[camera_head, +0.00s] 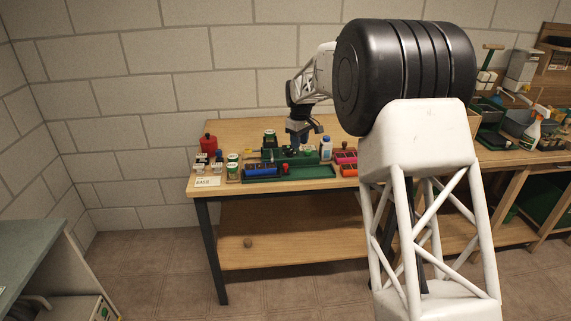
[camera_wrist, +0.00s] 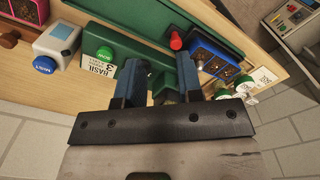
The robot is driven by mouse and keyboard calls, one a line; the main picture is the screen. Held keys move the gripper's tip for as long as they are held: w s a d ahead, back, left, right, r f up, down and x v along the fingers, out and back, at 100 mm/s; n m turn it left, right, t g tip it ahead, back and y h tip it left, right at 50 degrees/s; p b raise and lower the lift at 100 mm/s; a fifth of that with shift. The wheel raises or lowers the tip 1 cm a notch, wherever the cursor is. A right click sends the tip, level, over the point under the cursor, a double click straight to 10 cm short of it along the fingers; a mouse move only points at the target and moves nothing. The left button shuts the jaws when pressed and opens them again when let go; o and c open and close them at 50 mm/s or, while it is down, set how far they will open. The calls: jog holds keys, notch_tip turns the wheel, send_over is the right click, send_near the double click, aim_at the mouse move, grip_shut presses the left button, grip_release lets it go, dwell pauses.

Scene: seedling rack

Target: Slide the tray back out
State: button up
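A green tray (camera_head: 290,177) lies on the wooden bench in the head view, with a blue block of cells in it. In the wrist view the blue block (camera_wrist: 215,62) shows dark soil in its cells. My gripper (camera_head: 300,148) points down over the green part behind the tray's front strip. In the wrist view my gripper (camera_wrist: 160,72) has two blue fingers standing apart, with a dark green piece (camera_wrist: 166,84) between them. I cannot tell whether the fingers press on it. Their tips hide part of the green surface.
A red canister (camera_head: 208,144), small bottles and a label card (camera_head: 208,182) stand left of the tray. A white bottle with a blue cap (camera_head: 326,149) and pink and orange trays (camera_head: 347,157) stand to the right.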

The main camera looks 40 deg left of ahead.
jog(key=shift+n, duration=0.5)
jog(key=a+f, duration=0.1)
jog(key=s+a+f, duration=0.1)
jog(key=a, duration=0.1)
jog(key=a+f, duration=0.1)
jog(key=a, duration=0.1)
jog(key=shift+s+a+f, duration=0.2)
jog(key=shift+f, duration=0.15)
jog(key=shift+f, duration=3.75)
grip_shut()
